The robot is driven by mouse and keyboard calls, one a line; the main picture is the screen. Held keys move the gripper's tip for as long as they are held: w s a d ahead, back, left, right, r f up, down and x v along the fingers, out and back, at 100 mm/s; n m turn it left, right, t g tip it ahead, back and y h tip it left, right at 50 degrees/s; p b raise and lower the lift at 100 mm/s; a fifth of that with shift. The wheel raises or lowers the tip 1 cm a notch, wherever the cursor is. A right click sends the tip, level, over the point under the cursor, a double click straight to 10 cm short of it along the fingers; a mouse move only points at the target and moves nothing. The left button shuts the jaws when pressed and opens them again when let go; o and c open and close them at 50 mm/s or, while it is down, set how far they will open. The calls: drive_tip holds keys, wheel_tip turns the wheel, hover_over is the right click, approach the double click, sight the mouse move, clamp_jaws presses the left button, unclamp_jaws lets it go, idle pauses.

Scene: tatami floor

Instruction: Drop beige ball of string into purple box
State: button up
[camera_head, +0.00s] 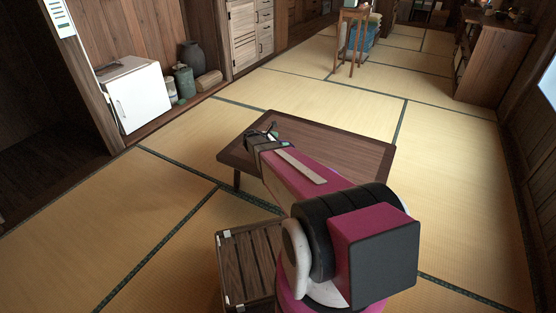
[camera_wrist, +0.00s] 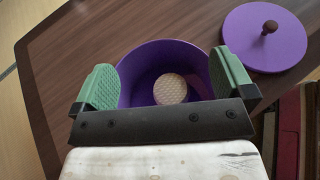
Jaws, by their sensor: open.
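The purple box (camera_wrist: 135,70) is a round, open tub standing on the dark wooden table (camera_head: 345,147). The beige ball of string (camera_wrist: 170,90) shows inside the box's opening in the wrist view, apart from both fingers, and appears to lie on the box floor. My gripper (camera_wrist: 168,84) is open, with its green-padded fingers spread on either side of the ball, over the box. In the head view my gripper (camera_head: 262,135) is over the table's left part; box and ball cannot be made out there behind my arm.
A purple lid (camera_wrist: 262,40) with a brown knob lies on the table right of the box in the wrist view. A slatted wooden crate (camera_head: 247,265) stands near my base. A small white cabinet (camera_head: 138,95) stands at the left wall.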

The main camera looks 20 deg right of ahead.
drive_tip(key=v, duration=1)
